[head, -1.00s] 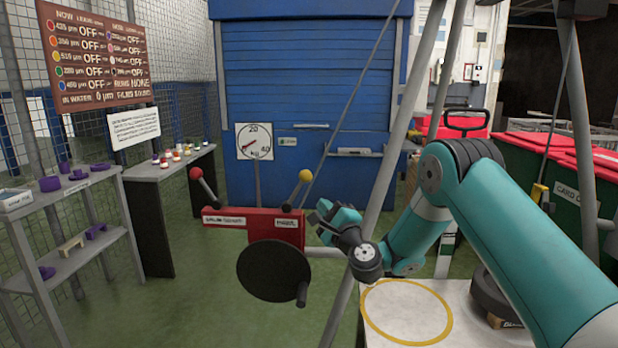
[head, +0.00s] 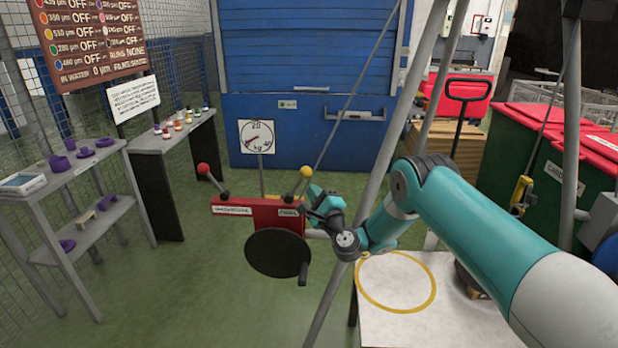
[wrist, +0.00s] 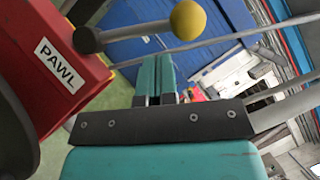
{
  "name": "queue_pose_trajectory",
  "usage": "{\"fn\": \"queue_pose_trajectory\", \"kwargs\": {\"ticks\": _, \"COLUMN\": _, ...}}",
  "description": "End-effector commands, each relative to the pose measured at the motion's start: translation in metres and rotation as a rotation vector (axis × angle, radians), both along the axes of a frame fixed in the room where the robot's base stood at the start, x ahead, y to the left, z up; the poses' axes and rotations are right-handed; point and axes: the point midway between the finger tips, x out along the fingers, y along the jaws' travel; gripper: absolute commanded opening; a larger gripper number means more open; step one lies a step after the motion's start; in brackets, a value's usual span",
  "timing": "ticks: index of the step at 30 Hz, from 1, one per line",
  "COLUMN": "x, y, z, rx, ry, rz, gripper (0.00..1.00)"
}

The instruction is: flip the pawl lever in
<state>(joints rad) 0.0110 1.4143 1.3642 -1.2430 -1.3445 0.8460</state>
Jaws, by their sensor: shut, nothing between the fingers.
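The pawl lever is a grey rod with a yellow ball knob (head: 305,172), rising from the right end of a red winch housing (head: 262,214). In the wrist view the yellow knob (wrist: 188,20) is at the top centre, its rod running left to the red housing beside a "PAWL" label (wrist: 58,66). My gripper (head: 314,194) is just right of the lever, below the knob. In the wrist view my teal fingers (wrist: 157,78) are together with nothing between them, and the knob appears above their tips. I cannot tell whether they touch the lever.
A red-knobbed lever (head: 204,170) stands at the housing's left end. A black disc (head: 278,252) with a crank handle hangs below. Grey tripod legs (head: 378,150) and a diagonal cable pass close to my arm. A white table (head: 440,310) with a yellow ring is at lower right.

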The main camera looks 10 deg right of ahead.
Motion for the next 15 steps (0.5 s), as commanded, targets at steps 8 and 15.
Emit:
{"fn": "queue_pose_trajectory", "kwargs": {"ticks": 8, "x": 0.008, "y": 0.013, "z": 0.010, "rx": -0.001, "ry": 0.001, "rz": -0.001, "gripper": 0.00}}
{"fn": "queue_pose_trajectory", "kwargs": {"ticks": 15, "x": 0.009, "y": 0.015, "z": 0.009, "rx": 0.001, "ry": 0.001, "rz": -0.001, "gripper": 0.00}}
